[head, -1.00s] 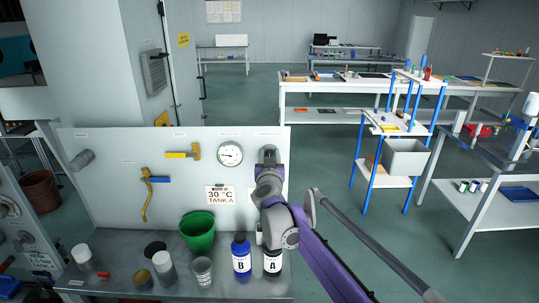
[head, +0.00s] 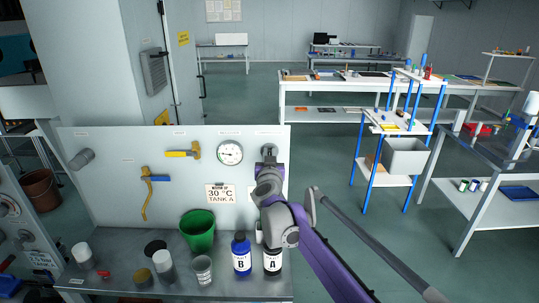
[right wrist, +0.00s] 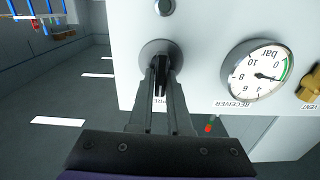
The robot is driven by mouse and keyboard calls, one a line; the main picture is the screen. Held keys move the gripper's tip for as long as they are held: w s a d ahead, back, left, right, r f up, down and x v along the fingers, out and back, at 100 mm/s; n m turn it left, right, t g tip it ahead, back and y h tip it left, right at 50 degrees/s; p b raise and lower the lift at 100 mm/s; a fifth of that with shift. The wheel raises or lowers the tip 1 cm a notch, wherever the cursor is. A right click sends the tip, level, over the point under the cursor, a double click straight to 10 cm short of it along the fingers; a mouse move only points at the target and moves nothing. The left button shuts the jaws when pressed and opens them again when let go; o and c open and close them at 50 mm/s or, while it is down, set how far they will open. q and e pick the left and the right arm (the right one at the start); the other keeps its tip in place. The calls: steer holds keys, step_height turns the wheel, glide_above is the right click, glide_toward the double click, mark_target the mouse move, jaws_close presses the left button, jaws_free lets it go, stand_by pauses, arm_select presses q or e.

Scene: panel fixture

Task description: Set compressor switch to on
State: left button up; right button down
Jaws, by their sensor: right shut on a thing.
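The compressor switch is a black rotary handle (right wrist: 161,76) on a round grey base (right wrist: 148,53), near the upper right corner of the white panel (head: 105,195). My right gripper (right wrist: 160,88) is shut on this handle, with one finger on each side of it. My left gripper is not in view.
A round gauge (head: 230,153) and a yellow-handled valve (head: 183,153) are on the panel left of the gripper. A green bucket (head: 198,232), a blue bottle B (head: 241,256) and bottle A (head: 273,262) stand on the bench below.

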steer(key=shift+m, duration=0.4)
steer(key=m, duration=0.2)
steer(key=shift+d+m, duration=0.2)
steer(key=shift+m, duration=0.2)
steer(key=m, duration=0.4)
steer(key=m+p, duration=0.1)
steer(key=m, duration=0.4)
steer(key=f+m+p, duration=0.1)
steer(key=m, duration=0.3)
steer(key=shift+d+f+m, duration=0.1)
steer(key=shift+d+m, duration=0.3)
steer(key=c, duration=0.9)
jaws_free()
